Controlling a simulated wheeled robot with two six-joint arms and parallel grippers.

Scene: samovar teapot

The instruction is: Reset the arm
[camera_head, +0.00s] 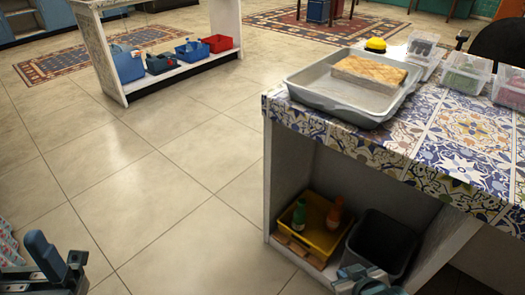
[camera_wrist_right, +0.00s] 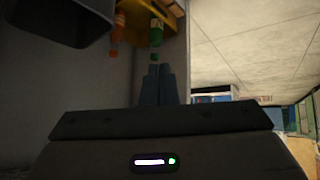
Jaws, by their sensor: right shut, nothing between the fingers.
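My right gripper (camera_head: 365,279) is at the bottom of the head view, in front of the lower shelf of the tiled counter. In the right wrist view its blue fingers (camera_wrist_right: 158,84) are together with nothing between them. My left gripper (camera_head: 55,262) is partly in view at the lower left, over the bare floor. Its dark and blue parts are cut off by the frame edge, and I cannot tell how far its fingers are apart. No samovar or teapot shows.
The counter (camera_head: 425,130) holds a grey tray (camera_head: 330,99) with a patterned block and several clear containers. Its shelf holds a yellow bin (camera_head: 318,238) with bottles and a dark bin (camera_head: 382,243). A white shelf unit (camera_head: 103,52) stands back left. Open floor (camera_head: 150,190) lies between.

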